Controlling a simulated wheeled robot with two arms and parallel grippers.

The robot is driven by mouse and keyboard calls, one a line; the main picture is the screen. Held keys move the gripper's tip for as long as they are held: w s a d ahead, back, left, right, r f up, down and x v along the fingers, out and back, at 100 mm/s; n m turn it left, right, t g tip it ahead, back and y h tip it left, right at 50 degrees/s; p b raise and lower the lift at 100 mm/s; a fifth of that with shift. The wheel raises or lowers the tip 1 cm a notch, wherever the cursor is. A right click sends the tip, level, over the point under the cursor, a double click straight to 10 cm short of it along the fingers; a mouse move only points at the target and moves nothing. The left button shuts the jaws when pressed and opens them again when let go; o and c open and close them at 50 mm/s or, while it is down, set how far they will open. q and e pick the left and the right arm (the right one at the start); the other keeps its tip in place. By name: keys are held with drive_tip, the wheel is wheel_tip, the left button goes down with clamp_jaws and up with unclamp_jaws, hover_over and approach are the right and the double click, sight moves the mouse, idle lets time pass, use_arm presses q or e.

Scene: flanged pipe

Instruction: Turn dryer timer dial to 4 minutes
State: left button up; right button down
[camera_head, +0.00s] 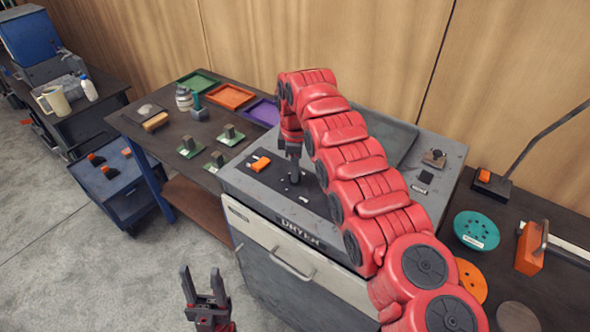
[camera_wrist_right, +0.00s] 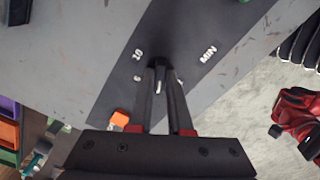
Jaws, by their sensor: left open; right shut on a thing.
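The dryer (camera_head: 237,187) is a grey box with a dark top panel lettered DRYER. My right gripper (camera_head: 295,177) reaches down onto this panel. In the right wrist view its fingers are shut on the small black timer dial (camera_wrist_right: 161,64), which has a white pointer mark. White figures, one reading 10, and the word MIN (camera_wrist_right: 208,54) are printed around it; the fingers hide part of the scale. I cannot read the exact setting. In the head view the gripper hides the dial. My left gripper (camera_head: 204,287) is open and empty, low in front of the dryer.
An orange switch (camera_head: 260,163) sits on the panel left of my right gripper. A workbench with coloured trays (camera_head: 231,96) and green boards stands left. A bench with discs (camera_head: 476,230) and an orange tool (camera_head: 529,250) stands right. Floor is clear at lower left.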

drive_tip(key=shift+w+r, duration=0.1)
drive_tip(key=c, duration=0.8)
unclamp_jaws()
drive_tip(key=shift+c, duration=0.2)
drive_tip(key=shift+r, duration=0.25)
wheel_tip(320, 180, up, 2)
drive_tip(key=shift+a+r, duration=0.1)
drive_tip(key=shift+r, duration=0.15)
wheel_tip(320, 180, up, 14)
drive_tip(key=p, duration=1.4)
drive_tip(key=shift+r, duration=0.15)
